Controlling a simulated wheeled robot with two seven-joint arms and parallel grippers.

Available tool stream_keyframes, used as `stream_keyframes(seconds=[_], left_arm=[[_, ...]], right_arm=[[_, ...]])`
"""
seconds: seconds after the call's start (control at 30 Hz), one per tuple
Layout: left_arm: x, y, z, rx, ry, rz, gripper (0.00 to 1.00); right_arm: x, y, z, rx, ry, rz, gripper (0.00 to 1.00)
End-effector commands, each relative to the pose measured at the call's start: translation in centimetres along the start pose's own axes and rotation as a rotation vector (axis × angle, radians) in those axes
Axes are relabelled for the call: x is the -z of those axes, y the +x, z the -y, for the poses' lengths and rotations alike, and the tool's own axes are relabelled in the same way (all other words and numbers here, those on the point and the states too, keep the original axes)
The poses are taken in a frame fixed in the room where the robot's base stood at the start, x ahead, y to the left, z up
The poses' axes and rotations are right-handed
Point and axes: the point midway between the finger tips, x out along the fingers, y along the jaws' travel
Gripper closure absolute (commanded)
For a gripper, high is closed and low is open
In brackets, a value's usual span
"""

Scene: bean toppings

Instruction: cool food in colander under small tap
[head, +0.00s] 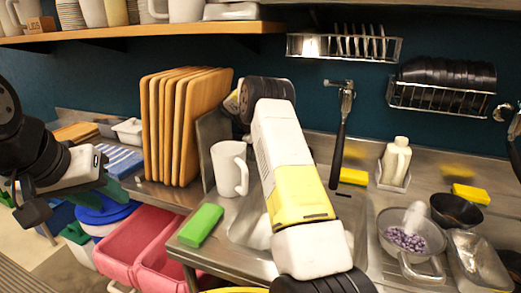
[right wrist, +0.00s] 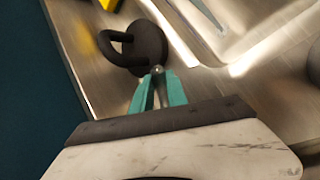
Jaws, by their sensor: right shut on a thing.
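A steel colander (head: 383,232) with purple beans (head: 405,240) stands on the counter right of the sink, and a whitish piece stands up in it. In the right wrist view, my right gripper (right wrist: 158,72) has its teal fingertips closed together on a small part at the base of a dark small tap (right wrist: 150,45) with a looped spout. In the head view that tap is hidden behind my right arm. A taller dark tap (head: 338,150) stands behind the sink (head: 245,232). My left gripper (head: 113,190) hangs at the left, away from the colander; its opening is unclear.
A white mug (head: 229,167) and a green sponge (head: 201,225) are left of the sink. A black bowl (head: 457,208), yellow sponges (head: 470,194) and a soap bottle (head: 396,158) are at the right. Wooden boards (head: 185,125) stand behind; a shelf (head: 150,32) runs overhead.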

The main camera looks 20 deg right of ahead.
Motion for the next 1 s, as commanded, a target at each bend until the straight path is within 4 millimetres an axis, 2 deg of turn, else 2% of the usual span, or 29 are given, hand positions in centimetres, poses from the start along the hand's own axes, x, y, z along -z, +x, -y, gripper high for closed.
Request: stream_keyframes(seconds=[0.5,0.53,0.6,0.63,1.0], left_arm=[[0.0,0.0,0.0,0.0,0.0,0.0,0.64],[0.0,0.0,0.0,0.0,0.0,0.0,0.64],[0.0,0.0,0.0,0.0,0.0,0.0,0.64],[0.0,0.0,0.0,0.0,0.0,0.0,0.64],[0.0,0.0,0.0,0.0,0.0,0.0,0.64]], right_arm=[[0.1,-0.17,0.09,0.005,0.016,0.008,1.0],[0.1,-0.17,0.09,0.005,0.016,0.008,0.76],[0.09,-0.16,0.09,0.006,0.016,0.008,0.62],[0.09,-0.15,0.1,0.006,0.016,0.008,0.6],[0.0,-0.03,0.01,0.002,0.005,0.002,0.6]])
